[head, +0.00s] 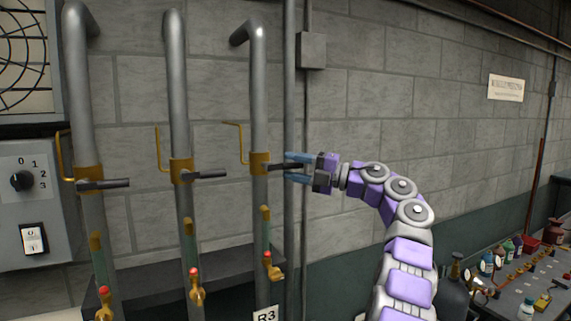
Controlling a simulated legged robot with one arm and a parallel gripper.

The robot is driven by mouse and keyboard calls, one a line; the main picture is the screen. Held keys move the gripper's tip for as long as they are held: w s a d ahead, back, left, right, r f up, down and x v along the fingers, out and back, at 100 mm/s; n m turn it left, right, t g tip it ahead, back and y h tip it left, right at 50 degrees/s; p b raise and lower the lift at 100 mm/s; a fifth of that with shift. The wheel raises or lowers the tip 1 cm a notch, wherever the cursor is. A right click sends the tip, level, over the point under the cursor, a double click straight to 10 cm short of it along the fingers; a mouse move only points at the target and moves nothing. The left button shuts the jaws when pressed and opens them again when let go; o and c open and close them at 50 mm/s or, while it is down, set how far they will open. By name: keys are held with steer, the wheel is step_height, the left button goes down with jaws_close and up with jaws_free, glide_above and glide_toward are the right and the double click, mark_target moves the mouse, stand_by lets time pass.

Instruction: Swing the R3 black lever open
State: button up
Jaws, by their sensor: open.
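The R3 pipe is the rightmost of three grey vertical pipes, with an R3 label (265,315) at its foot. The R3 black lever (278,167) sticks out to the right from the brass valve body (259,163), roughly level. My gripper (297,168) comes in from the right. Its two blue fingers are open, one above and one below the lever's outer end. I cannot tell whether they touch the lever.
The other two pipes carry similar black levers (103,184) and (204,174). A thin grey conduit (289,90) runs just behind my fingers. A control box (28,200) is at left. A cluttered bench (515,297) stands at lower right.

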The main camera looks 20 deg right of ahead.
mark_target(283, 164)
steer(key=shift+w+a+r, duration=0.2)
steer(key=shift+w, duration=0.4)
steer(key=shift+w+a, duration=0.15)
steer(key=shift+a, duration=0.05)
steer(key=shift+a+r, duration=0.1)
steer(key=shift+a, duration=0.8)
steer(key=shift+c, duration=0.3)
steer(key=shift+d, duration=0.35)
steer(key=c, duration=0.6)
jaws_close()
